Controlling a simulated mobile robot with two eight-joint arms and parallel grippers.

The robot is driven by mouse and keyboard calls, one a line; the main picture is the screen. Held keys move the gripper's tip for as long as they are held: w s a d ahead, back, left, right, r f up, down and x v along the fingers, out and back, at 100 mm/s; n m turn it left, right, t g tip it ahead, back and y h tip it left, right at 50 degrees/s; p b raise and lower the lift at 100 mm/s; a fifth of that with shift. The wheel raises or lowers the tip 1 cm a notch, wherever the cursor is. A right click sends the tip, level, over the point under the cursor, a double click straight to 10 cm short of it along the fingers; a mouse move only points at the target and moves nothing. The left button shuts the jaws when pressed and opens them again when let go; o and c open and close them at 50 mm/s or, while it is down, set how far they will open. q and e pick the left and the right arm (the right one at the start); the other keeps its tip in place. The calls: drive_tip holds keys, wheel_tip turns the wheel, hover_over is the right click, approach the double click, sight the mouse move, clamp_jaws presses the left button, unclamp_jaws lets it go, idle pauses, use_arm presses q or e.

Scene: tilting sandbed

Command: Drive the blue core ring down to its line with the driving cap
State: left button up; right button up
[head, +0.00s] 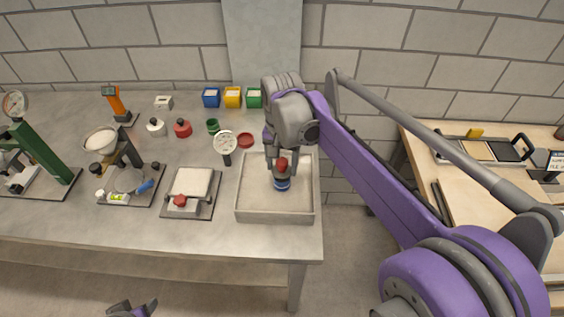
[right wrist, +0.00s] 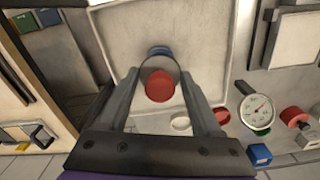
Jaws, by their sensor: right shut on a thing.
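The blue core ring (head: 283,184) stands in the sand of the pale sandbed tray (head: 276,217), right of the table's middle. A red-topped driving cap (head: 282,165) sits directly above the ring, with a dark band between them. My right gripper (head: 281,156) reaches down from above and is shut on the cap. In the right wrist view the red cap top (right wrist: 160,86) shows between the fingers, and a blue edge of the ring (right wrist: 158,50) shows beyond it. The ring's line cannot be made out. My left gripper (head: 134,309) is partly cut off at the bottom edge, away from the tray.
A dial gauge (head: 226,146) and a red lid (head: 245,140) stand just behind the tray. A stand with a white pad (head: 191,182) is close on its left. Blue, yellow (head: 232,97) and green bins line the back. Right of the table is a floor gap.

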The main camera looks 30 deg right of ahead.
sight(282, 172)
use_arm(q)
drive_tip(key=shift+s+f+b, duration=0.2)
drive_tip(key=shift+f+b, duration=0.15)
drive_tip(key=shift+f, duration=0.15)
drive_tip(key=shift+s+f+b, duration=0.15)
drive_tip(key=shift+f+b, duration=0.2)
drive_tip(key=shift+f, duration=0.15)
use_arm(e)
drive_tip(key=shift+f, duration=1.55)
idle(3.5)
drive_tip(key=shift+w+r+p, duration=0.1)
drive_tip(key=shift+r+p, duration=1.75)
drive_tip(key=shift+r, duration=1.75)
use_arm(q)
drive_tip(key=r, duration=0.1)
drive_tip(key=w+r, duration=0.1)
drive_tip(key=r, duration=0.1)
drive_tip(key=w+r, duration=0.1)
drive_tip(key=r, duration=0.1)
drive_tip(key=shift+w+r, duration=0.1)
drive_tip(key=shift+w, duration=0.1)
use_arm(e)
drive_tip(key=shift+f, duration=0.1)
use_arm(q)
drive_tip(key=shift+s, duration=0.15)
